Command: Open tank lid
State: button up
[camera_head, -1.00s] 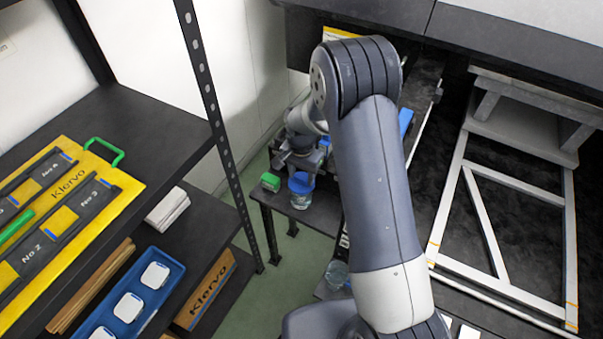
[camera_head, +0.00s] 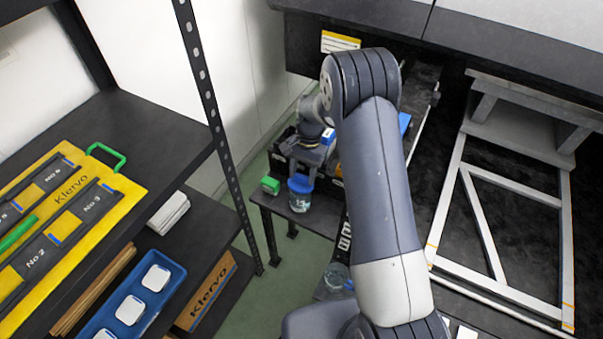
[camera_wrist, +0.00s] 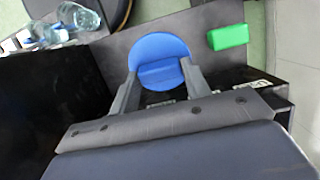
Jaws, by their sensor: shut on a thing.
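My gripper (camera_wrist: 161,68) is shut on a raised blue ridge in the wrist view. The ridge appears to belong to a round blue lid (camera_wrist: 158,46), which shows wider than the gap between the fingers. In the head view the gripper is small and partly blurred, above a clear bottle (camera_head: 300,203) with a blue top (camera_head: 301,184) on a dark low table. I cannot tell whether the blue disc is that bottle's top or a separate tank lid. The tank itself is not clearly seen.
A green block (camera_head: 270,185) lies beside the bottle and also shows in the wrist view (camera_wrist: 228,37). Clear containers (camera_wrist: 75,20) are at the wrist view's upper left. A black shelf (camera_head: 120,120) stands left, and a white frame (camera_head: 500,190) lies right.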

dwell(0.3)
jog(key=o, duration=1.4)
jog(key=shift+w+r, duration=0.1)
jog(key=shift+r, duration=0.05)
jog(key=v, duration=1)
jog(key=shift+w+d+r+b, duration=0.15)
jog(key=shift+r+b, duration=0.1)
jog(key=shift+b, duration=0.2)
jog(key=p+x, duration=0.1)
jog(key=x, duration=0.9)
jog(key=shift+s+f, duration=0.2)
jog(key=shift+f, duration=0.05)
jog(key=shift+a+f, duration=0.2)
jog(key=shift+f, duration=0.05)
jog(key=shift+s+a+f+t+h+b, duration=0.1)
jog(key=shift+s+t+h+b, duration=0.2)
jog(key=shift+t, duration=0.1)
